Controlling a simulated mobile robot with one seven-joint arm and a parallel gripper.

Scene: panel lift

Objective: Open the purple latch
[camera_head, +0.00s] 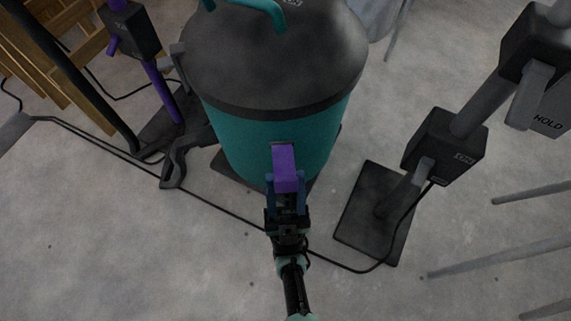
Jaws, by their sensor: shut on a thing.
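The purple latch (284,163) is a short flat piece on the front wall of a teal drum (235,145) with a dark lid. My gripper (286,188) reaches up from the bottom of the head view. Its blue fingers are shut on the lower end of the purple latch, one on each side. The latch's upper end meets the drum wall below the lid rim. The contact between the fingertips and the latch is small in view.
A teal handle (250,12) tops the lid. A grey clasp (179,65) is at the lid's left edge. A black cable (90,140) crosses the floor.

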